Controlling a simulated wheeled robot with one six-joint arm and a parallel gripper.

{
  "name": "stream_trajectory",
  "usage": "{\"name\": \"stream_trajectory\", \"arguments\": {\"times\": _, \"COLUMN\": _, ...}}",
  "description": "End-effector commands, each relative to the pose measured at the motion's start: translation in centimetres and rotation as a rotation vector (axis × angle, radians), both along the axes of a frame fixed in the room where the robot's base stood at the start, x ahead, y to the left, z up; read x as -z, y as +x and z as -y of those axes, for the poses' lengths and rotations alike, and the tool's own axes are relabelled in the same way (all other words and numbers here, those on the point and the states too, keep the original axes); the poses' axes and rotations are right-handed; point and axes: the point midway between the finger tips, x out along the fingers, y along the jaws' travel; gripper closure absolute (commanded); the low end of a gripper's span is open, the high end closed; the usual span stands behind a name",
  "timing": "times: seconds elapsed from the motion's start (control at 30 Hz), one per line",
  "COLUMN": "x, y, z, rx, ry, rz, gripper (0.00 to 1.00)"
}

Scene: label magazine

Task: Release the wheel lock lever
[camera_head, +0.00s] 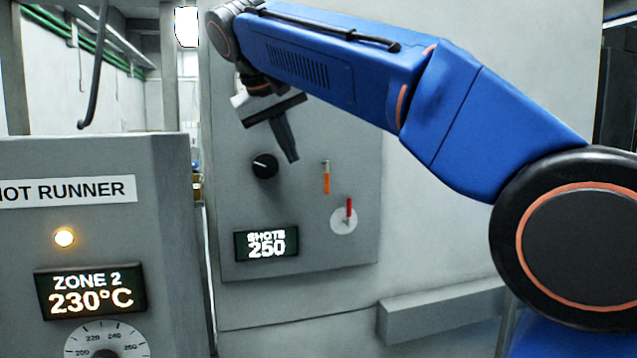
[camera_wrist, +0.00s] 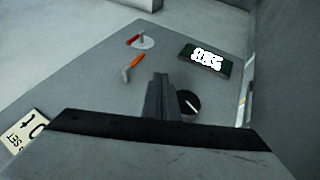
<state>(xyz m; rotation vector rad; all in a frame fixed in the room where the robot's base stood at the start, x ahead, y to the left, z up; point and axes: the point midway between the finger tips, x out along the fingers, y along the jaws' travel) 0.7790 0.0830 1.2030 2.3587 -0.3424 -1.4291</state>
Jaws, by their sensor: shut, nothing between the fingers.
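Two small levers are on the grey panel (camera_head: 232,200). One has an orange handle (camera_head: 326,184) hanging below a metal pin; the other has a red handle (camera_head: 349,208) pointing up on a round white plate (camera_head: 339,224). No readable label shows which is the wheel lock lever. In the wrist view the orange lever (camera_wrist: 136,61) and the red lever (camera_wrist: 133,41) lie beyond my fingers. My gripper (camera_head: 293,159) is shut and empty, pointing down in front of the panel, up and left of both levers. It appears apart from them.
A black knob (camera_head: 265,165) sits just below and left of my fingertips. A "SHOTS 250" display (camera_head: 266,244) is at the panel's lower left. A "HOT RUNNER" cabinet (camera_head: 150,230) stands at left. A ledge (camera_head: 440,304) juts out at lower right.

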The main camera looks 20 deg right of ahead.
Motion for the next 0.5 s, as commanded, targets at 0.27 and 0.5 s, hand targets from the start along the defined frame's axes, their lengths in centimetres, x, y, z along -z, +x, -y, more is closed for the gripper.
{"name": "stream_trajectory", "arguments": {"times": 0.27, "x": -0.28, "y": 0.13, "z": -0.28, "rx": 0.003, "ry": -0.002, "rz": 0.004, "gripper": 1.0}}
{"name": "stream_trajectory", "arguments": {"times": 0.5, "x": 0.05, "y": 0.29, "z": -0.09, "rx": 0.004, "ry": -0.002, "rz": 0.003, "gripper": 1.0}}
